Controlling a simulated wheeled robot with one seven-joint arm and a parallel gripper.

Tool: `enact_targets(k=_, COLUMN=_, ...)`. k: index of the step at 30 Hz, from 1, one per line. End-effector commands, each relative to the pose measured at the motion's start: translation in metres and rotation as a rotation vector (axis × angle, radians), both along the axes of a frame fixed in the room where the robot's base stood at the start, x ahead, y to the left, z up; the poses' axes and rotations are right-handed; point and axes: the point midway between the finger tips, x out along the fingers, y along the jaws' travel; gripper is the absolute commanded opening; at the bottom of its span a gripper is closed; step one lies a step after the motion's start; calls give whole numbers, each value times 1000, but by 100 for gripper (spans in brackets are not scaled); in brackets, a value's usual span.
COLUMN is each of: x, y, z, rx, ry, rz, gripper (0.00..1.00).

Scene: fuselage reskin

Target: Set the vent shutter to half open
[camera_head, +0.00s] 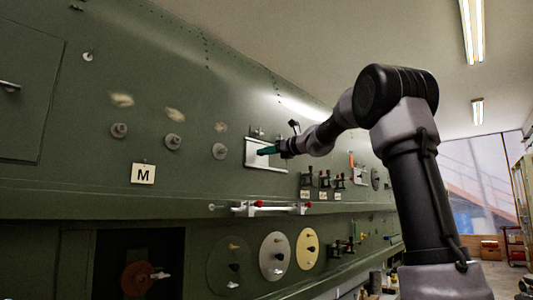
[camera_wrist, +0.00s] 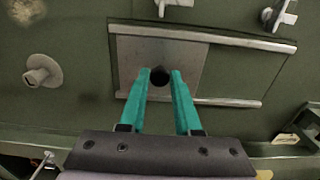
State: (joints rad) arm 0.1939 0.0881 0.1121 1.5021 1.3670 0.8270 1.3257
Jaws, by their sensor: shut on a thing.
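The vent shutter is a light grey plate (camera_wrist: 128,60) held between two metal rails on the green fuselage wall. It lies at the left part of the rails, and a dark green area (camera_wrist: 235,72) shows between the rails to its right. In the head view the plate (camera_head: 251,158) is a small pale rectangle, partly hidden by my gripper. A round black knob (camera_wrist: 160,75) stands on the plate. My gripper (camera_wrist: 161,80) has its teal fingers on either side of the knob and is shut on it. It also shows in the head view (camera_head: 262,151).
Round grey knobs (camera_head: 173,142) and a card marked M (camera_head: 143,173) are left of the shutter. A ledge with a red-ended bar (camera_head: 270,207) runs below. Small levers (camera_head: 323,180) stand to the right, and coloured discs (camera_head: 274,256) lie lower down.

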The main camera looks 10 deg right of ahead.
Motion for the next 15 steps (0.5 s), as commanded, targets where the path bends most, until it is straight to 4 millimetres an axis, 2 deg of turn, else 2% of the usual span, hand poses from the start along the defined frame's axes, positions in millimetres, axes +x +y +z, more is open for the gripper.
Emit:
enact_targets(k=2, x=2, y=-3, z=-1, rx=-1, ry=1, rz=-1, gripper=0)
enact_targets(k=10, x=30, y=-41, z=0, rx=-1, ry=-1, rz=-3, gripper=0)
enact_targets(k=15, x=35, y=-48, z=0, rx=-1, ry=-1, rz=-1, gripper=0)
